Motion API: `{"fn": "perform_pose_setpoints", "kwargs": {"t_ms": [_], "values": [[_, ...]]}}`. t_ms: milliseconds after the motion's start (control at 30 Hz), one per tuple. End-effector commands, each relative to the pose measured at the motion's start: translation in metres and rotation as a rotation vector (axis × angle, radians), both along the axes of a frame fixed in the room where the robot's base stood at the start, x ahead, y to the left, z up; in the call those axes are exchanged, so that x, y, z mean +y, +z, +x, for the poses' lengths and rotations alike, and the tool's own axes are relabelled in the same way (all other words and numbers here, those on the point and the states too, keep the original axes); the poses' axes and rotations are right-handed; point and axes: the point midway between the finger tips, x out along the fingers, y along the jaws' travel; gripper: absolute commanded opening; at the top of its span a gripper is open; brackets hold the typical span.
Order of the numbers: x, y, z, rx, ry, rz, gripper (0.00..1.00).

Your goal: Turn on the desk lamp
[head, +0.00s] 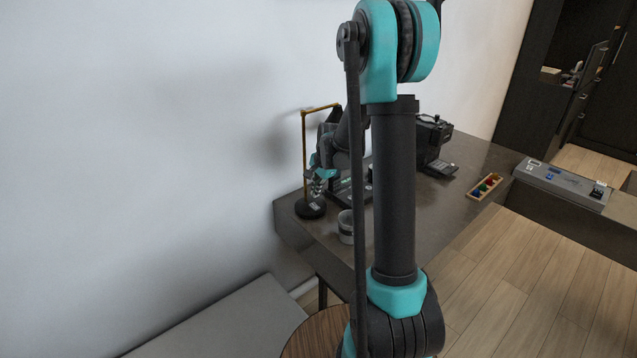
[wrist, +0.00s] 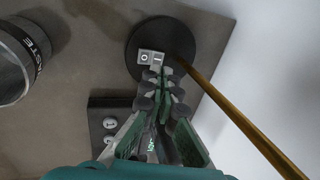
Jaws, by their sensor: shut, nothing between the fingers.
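The desk lamp has a thin brass pole (head: 304,155) on a round black base (head: 310,208) near the desk's left edge. In the wrist view the base (wrist: 140,35) carries a light rocker switch (wrist: 150,57) marked with O and I. My gripper (head: 319,185) is shut and empty, pointing down over the base. In the wrist view its fingertips (wrist: 163,72) are right at the switch, beside the I half. I cannot tell whether they touch it. The brass pole (wrist: 235,112) runs close on the right of the fingers. The lamp's head is mostly hidden behind my arm.
A grey bin labelled WASTE (wrist: 22,55) stands left of the base, also in the head view (head: 346,227). A dark block with round buttons (wrist: 110,125) lies near the fingers. A black machine (head: 432,135) and a wooden tray (head: 485,187) are farther along the desk. The wall is close behind.

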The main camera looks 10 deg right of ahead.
Motion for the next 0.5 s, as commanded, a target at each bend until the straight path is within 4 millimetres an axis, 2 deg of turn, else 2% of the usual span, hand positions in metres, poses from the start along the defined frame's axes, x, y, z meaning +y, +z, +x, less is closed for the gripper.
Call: {"fn": "perform_pose_setpoints", "kwargs": {"t_ms": [200, 500], "values": [[0.005, -0.03, 0.008, 0.0, 0.0, 0.0, 0.0], [0.007, -0.044, 0.012, 0.0, 0.0, 0.0, 0.0]]}}
